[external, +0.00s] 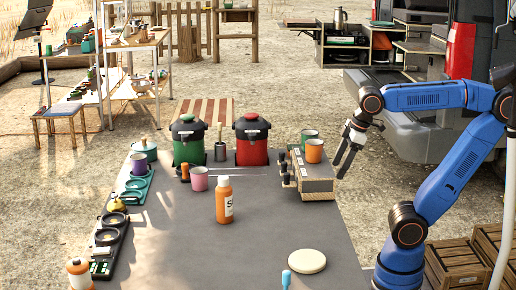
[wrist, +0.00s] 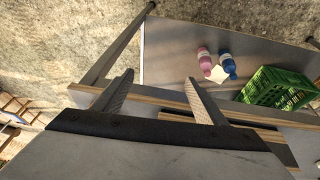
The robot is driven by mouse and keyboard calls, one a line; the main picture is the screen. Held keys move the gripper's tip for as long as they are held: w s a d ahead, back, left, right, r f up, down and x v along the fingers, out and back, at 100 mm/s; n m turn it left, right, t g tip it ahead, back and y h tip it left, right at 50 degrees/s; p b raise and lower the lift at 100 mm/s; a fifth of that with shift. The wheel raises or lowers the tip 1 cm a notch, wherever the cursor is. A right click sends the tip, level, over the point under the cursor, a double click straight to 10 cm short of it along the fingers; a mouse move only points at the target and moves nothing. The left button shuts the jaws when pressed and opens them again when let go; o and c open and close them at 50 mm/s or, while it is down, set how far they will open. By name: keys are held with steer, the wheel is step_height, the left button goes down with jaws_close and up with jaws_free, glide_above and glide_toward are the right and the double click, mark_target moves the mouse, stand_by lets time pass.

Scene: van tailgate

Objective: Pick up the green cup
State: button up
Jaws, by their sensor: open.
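The green cup (external: 309,136) stands on top of a grey and wooden box (external: 318,180) at the right side of the grey table. An orange cup (external: 314,152) stands just in front of it and hides part of it. My gripper (external: 344,163) is open and empty, pointing down, to the right of the box and apart from both cups. In the wrist view my gripper (wrist: 160,79) shows its two fingers spread with nothing between them. The green cup does not show in the wrist view.
The table (external: 265,240) also holds a pink cup (external: 199,179), a purple cup (external: 138,164), an orange bottle (external: 223,200), and green (external: 188,145) and red (external: 252,145) canisters. The wrist view shows pink and blue bottles and a green crate (wrist: 278,90). The table's front middle is mostly clear.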

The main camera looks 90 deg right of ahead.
steer(key=w+d+r+n+g, duration=0.1)
steer(key=w+d+r+n, duration=0.2)
steer(key=r, duration=0.4)
steer(key=w+d+r+n+g, duration=0.1)
steer(key=w+d+r, duration=0.2)
steer(key=w+r, duration=0.3)
steer(key=w+a+r+n+g+y, duration=0.1)
steer(key=w+a+r+n, duration=0.1)
steer(key=a+r+n, duration=0.45)
steer(key=w+a+r+n+g, duration=0.15)
steer(key=a+r+n, duration=0.25)
steer(key=r+n, duration=0.45)
steer(key=shift+m+t, duration=0.25)
steer(key=shift+m, duration=0.55)
steer(key=shift+s+f, duration=0.15)
steer(key=shift+f, duration=3.7)
steer(key=shift+s+f, duration=0.15)
steer(key=shift+f, duration=3.7)
steer(key=shift+c, duration=0.3)
steer(key=c, duration=1.1)
